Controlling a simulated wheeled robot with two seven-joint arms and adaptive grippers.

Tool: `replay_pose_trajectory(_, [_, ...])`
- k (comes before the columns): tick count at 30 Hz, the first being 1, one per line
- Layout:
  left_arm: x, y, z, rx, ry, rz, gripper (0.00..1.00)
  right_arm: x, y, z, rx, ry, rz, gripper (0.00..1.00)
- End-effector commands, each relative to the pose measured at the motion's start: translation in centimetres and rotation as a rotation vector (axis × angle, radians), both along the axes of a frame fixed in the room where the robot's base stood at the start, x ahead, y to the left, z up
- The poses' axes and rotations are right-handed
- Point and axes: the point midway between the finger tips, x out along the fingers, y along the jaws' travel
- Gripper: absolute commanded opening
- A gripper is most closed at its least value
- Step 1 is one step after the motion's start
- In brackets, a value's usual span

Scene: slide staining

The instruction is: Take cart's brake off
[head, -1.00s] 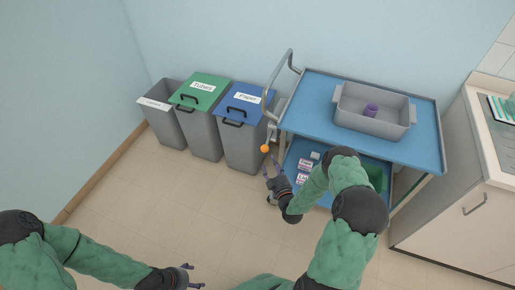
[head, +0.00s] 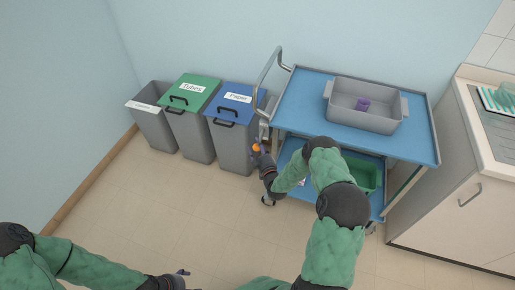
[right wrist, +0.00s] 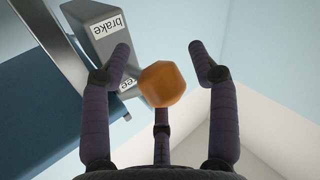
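The blue cart (head: 290,103) stands against the back wall, with a push handle at its left end. Its brake lever has an orange knob (head: 257,148) below the handle; the knob also shows in the right wrist view (right wrist: 162,84), beside a grey housing (right wrist: 120,45) labelled "brake", with a second, partly covered label. My right gripper (head: 262,158) is at the knob. In the right wrist view its fingers are spread on both sides of the knob, apart from it. My left gripper (head: 182,279) is low at the bottom edge, away from the cart, its fingers too small to judge.
Lidded bins, blue (head: 232,125) and green (head: 190,120), stand close left. A counter (head: 440,190) stands right. The floor in front is clear.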

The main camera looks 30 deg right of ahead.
Motion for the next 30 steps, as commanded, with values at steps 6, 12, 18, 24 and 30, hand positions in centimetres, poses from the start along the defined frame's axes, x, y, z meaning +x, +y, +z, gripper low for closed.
replay_pose_trajectory(6, [0.0,0.0,0.0,0.000,0.000,0.000,0.71,0.0,0.0,-0.1,0.000,0.001,0.000,0.01])
replay_pose_trajectory(12, [0.0,0.0,0.0,0.000,0.000,0.000,0.71,-0.1,0.0,-0.2,0.003,0.006,-0.001,0.00])
replay_pose_trajectory(18, [0.0,0.0,0.6,0.000,0.000,0.000,0.71,-0.3,0.1,0.1,0.026,0.027,0.000,0.00])
replay_pose_trajectory(24, [0.0,0.0,2.1,0.000,0.000,0.000,0.71,-0.4,0.2,1.1,0.088,0.080,-0.002,0.00])
replay_pose_trajectory(30, [0.0,0.0,4.4,0.000,0.000,0.000,0.71,-0.6,0.4,2.6,0.203,0.177,-0.002,0.00])
